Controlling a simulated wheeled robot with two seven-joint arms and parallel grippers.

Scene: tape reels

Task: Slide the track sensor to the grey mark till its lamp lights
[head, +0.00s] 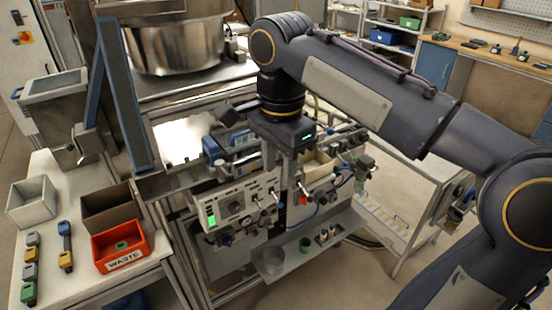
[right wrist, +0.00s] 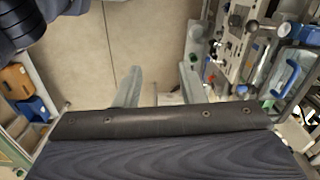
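My right gripper (head: 291,205) reaches in from the right and points down in front of the machine's control panel (head: 236,205). In the right wrist view its two fingers (right wrist: 160,88) stand apart, with only floor and small blurred parts seen between them. I cannot make out the track sensor, its lamp or the grey mark for sure. They may be among the small crowded fittings or behind the gripper. A green light (head: 211,220) shows on the left of the panel; I cannot tell whether it belongs to the sensor. My left gripper is in neither view.
A knob-covered panel and a blue handle (right wrist: 287,78) lie right of the fingers in the wrist view. Below the panel, a shelf holds a clear cup (head: 272,261) and a green cup (head: 305,244). A red waste bin (head: 121,247) stands on the left table.

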